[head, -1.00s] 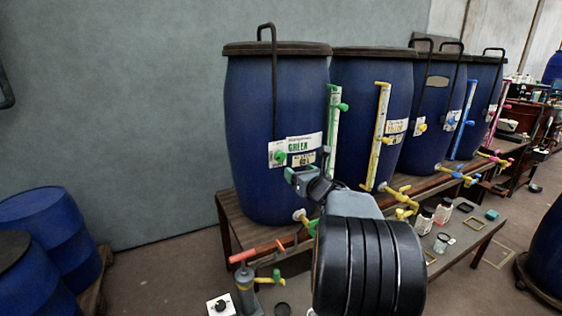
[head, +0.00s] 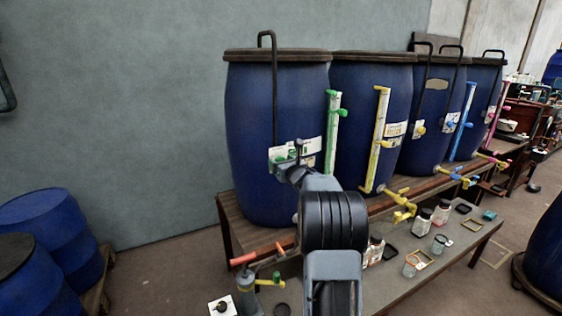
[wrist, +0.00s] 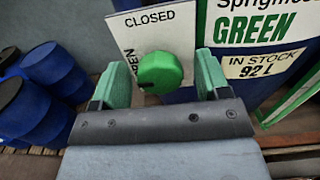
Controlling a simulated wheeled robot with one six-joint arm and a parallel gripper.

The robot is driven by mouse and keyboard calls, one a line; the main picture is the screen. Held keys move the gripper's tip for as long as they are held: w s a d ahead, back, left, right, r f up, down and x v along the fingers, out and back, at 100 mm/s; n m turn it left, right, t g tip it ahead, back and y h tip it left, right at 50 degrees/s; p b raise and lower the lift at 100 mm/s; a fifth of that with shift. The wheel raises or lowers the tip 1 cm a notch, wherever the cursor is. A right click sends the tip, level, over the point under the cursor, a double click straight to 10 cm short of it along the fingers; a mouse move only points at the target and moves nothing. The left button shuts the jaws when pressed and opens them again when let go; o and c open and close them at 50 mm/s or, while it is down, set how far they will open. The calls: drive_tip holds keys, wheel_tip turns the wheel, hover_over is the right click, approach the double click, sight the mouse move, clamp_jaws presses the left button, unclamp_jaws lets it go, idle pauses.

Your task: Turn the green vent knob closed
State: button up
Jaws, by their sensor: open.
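The green vent knob (wrist: 161,72) sits on a white plate (wrist: 150,35) marked CLOSED at the top and OPEN at the left. A dark mark on the knob's lower left edge is beside the word OPEN. My gripper (wrist: 158,75) is open, with one green-padded finger on each side of the knob. I cannot tell whether either pad touches it. In the head view my gripper (head: 287,161) is at the plate on the front of the leftmost blue vat (head: 250,110), and my arm hides part of its label.
Yellow (head: 377,140) and blue gauge strips mark the neighbouring vats. A bench (head: 455,245) with jars and a pump (head: 247,285) with a red handle stand below. Blue drums (head: 45,225) stand at the left, with open floor between.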

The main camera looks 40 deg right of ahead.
drive_tip(key=shift+w, duration=0.2)
drive_tip(key=shift+c, duration=0.5)
drive_tip(key=c, duration=0.8)
